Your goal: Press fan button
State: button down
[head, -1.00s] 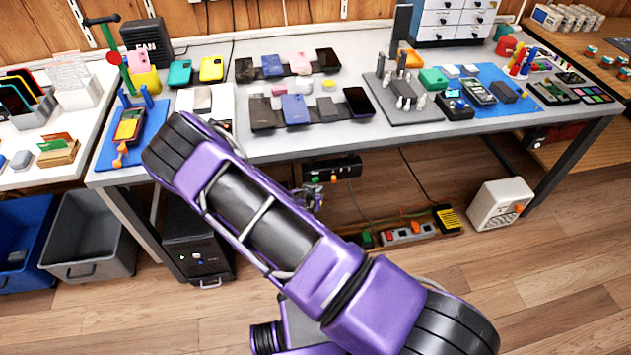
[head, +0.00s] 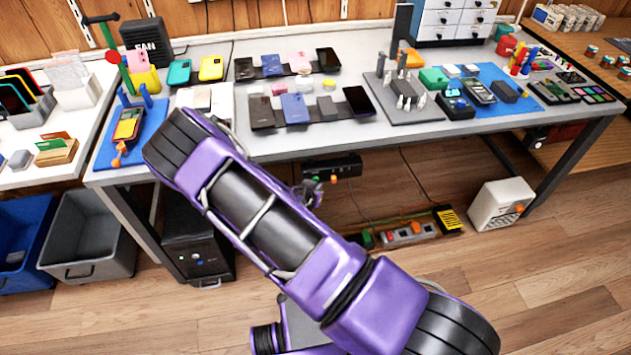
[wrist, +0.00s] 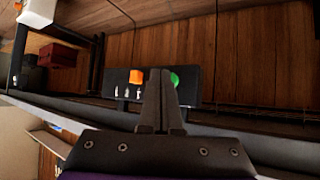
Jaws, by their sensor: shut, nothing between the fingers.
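The fan (head: 147,40), a dark box marked FAN, stands at the back left of the workbench. A dark control box (head: 333,167) hangs under the bench's front edge. In the wrist view its face (wrist: 150,95) carries an orange button (wrist: 137,77), a green button (wrist: 175,79) and several small pale marks. I cannot read which button is for the fan. My gripper (wrist: 160,72) is shut and empty, its tips in front of the face between the two buttons, nearer the green one. Contact cannot be told. In the head view my gripper (head: 313,190) is small beside the box.
The workbench (head: 215,150) above holds rows of phones and tools. A power strip (head: 408,232) and a pale box (head: 500,203) are on the floor below. A dark cabinet (head: 197,247) and grey bin (head: 92,240) stand left. The floor in front is mostly clear.

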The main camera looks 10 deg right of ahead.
jog(key=shift+w+b, duration=0.35)
jog(key=shift+w, duration=0.1)
dwell(0.3)
jog(key=shift+s, duration=0.95)
jog(key=shift+s+p, duration=0.5)
jog(key=shift+s, duration=2.5)
